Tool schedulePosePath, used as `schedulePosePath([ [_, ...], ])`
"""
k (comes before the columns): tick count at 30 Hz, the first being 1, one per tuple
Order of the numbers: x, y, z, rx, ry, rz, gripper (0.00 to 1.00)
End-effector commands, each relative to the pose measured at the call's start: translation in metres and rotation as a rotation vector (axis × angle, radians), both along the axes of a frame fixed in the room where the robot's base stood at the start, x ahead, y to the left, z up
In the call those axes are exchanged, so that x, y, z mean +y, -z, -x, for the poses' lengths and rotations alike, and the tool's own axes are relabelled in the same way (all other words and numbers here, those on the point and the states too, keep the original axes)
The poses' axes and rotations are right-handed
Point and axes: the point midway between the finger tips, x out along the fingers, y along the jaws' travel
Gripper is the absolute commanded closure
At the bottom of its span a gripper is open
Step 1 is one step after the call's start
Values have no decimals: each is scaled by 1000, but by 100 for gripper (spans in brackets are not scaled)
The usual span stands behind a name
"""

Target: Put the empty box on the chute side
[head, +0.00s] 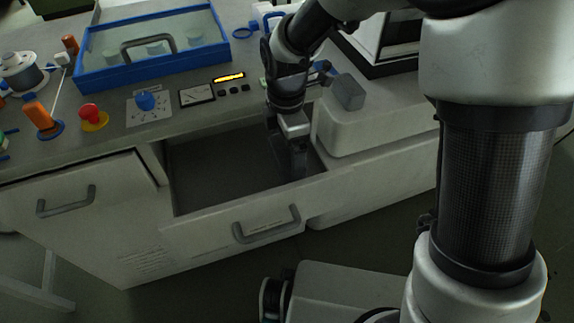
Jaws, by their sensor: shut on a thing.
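My gripper (292,158) points down into the right end of the open drawer (205,222) in the bench front. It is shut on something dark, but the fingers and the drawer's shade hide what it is. I cannot tell whether that thing is the empty box. A blue box (88,80) with a clear lid and a grey handle stands on the bench top at the back left, with several pale round things inside, so it is not empty. No chute can be made out for certain.
A small grey block (347,92) sits on a white rounded housing (365,128) right of my gripper. An orange handle (40,116), red knob (90,112), blue knob (146,101), meter (197,95) and lit display (229,78) line the bench top. The drawer's left part looks bare.

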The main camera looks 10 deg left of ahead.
Motion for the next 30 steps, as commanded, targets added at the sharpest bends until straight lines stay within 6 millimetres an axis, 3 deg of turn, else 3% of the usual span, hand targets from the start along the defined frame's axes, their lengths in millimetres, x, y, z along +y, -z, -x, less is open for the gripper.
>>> schedulePosePath([
  [9, 0, 42, 1, 3, 0, 2, 32],
  [22, 0, 49, 0, 0, 0, 0, 32],
  [23, 0, 48, 0, 0, 0, 0, 1],
  [30, 0, 47, 0, 0, 0, 0, 0],
])
